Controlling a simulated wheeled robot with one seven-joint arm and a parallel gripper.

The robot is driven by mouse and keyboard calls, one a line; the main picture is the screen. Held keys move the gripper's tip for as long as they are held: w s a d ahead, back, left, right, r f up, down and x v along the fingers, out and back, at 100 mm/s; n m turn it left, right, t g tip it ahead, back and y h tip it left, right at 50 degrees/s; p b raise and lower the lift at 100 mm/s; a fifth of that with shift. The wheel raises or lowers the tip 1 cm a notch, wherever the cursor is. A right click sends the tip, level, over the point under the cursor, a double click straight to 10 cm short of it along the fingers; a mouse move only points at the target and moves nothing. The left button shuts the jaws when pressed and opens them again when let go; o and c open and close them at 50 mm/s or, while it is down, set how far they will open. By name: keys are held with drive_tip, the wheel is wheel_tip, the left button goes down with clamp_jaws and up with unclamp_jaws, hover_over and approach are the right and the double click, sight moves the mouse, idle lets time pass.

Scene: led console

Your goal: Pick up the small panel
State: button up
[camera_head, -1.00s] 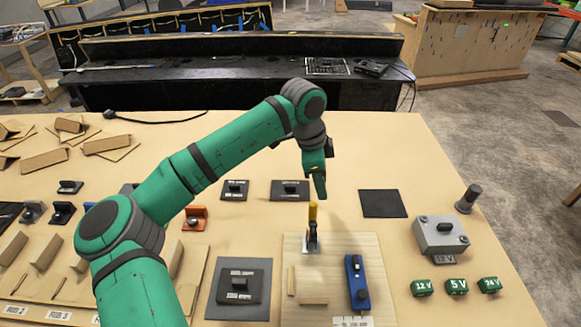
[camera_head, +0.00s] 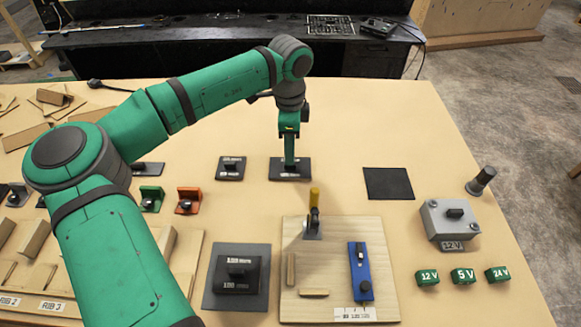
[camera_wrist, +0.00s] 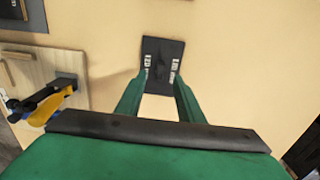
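Two black panels with white labels and a raised middle lie on the table. The one on the left (camera_head: 231,168) looks smaller; the wider one (camera_head: 278,172) is under my gripper. A larger black panel (camera_head: 255,287) lies on a grey pad at the front. My gripper (camera_head: 290,163) points down over the wider panel and hides part of it. I cannot tell whether the fingertips touch the panel.
A wooden board (camera_head: 330,262) with a yellow-handled clamp (camera_head: 314,198) and a blue part (camera_head: 359,270) stands close in front. A dark square mat (camera_head: 388,184), a grey box (camera_head: 436,222) and green voltage blocks (camera_head: 463,274) are at right. Orange (camera_head: 187,201) and green brackets are left.

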drive_tip(key=shift+w+f, duration=0.1)
drive_tip(key=shift+f, duration=2.25)
clamp_jaws()
drive_tip(key=shift+d, duration=0.1)
